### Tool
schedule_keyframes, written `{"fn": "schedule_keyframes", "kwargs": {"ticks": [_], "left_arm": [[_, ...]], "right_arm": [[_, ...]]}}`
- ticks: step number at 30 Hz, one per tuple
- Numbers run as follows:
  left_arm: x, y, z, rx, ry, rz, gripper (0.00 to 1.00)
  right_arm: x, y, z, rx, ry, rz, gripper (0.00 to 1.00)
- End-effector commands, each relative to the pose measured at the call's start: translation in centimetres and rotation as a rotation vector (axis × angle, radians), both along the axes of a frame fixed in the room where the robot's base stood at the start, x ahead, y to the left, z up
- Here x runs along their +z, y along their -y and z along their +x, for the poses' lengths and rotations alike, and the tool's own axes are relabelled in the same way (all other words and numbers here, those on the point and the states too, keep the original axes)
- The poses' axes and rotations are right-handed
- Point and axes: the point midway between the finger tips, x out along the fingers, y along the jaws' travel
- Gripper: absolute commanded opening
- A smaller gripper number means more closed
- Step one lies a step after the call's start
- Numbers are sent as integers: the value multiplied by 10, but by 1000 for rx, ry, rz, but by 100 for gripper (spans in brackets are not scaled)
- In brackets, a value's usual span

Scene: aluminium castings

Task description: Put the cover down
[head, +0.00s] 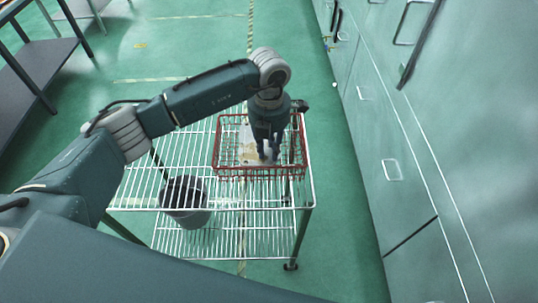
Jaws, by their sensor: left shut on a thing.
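My left gripper (267,155) points down into a red wire basket (216,155) on the top shelf of a wire rack cart. It is shut on a small pale grey piece, which looks like the cover (268,147). The fingers hide part of the piece, and I cannot tell whether it touches the basket floor. A flat beige and grey patch (248,155) shows in the basket beside the fingers. My right gripper is not in view.
The wire cart (160,188) has bare shelf left of the basket. A dark grey bucket (186,205) stands below the top shelf. Green-grey cabinets (440,130) line the right side. A dark table (40,75) stands far left. Green floor lies open between.

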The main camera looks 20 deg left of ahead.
Motion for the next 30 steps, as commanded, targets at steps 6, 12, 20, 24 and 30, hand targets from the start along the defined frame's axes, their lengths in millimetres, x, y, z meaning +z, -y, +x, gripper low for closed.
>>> {"fn": "schedule_keyframes", "kwargs": {"ticks": [6,12,20,24,30], "left_arm": [[-18,0,0,1,0,0,0],[-47,1,0,1,0,-1,0],[-56,0,1,0,2,-1,0],[-57,0,0,0,0,0,28],[-56,0,0,0,1,0,41]], "right_arm": [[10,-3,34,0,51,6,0],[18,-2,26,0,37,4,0],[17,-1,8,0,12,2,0],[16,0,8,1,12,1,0],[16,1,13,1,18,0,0]]}}
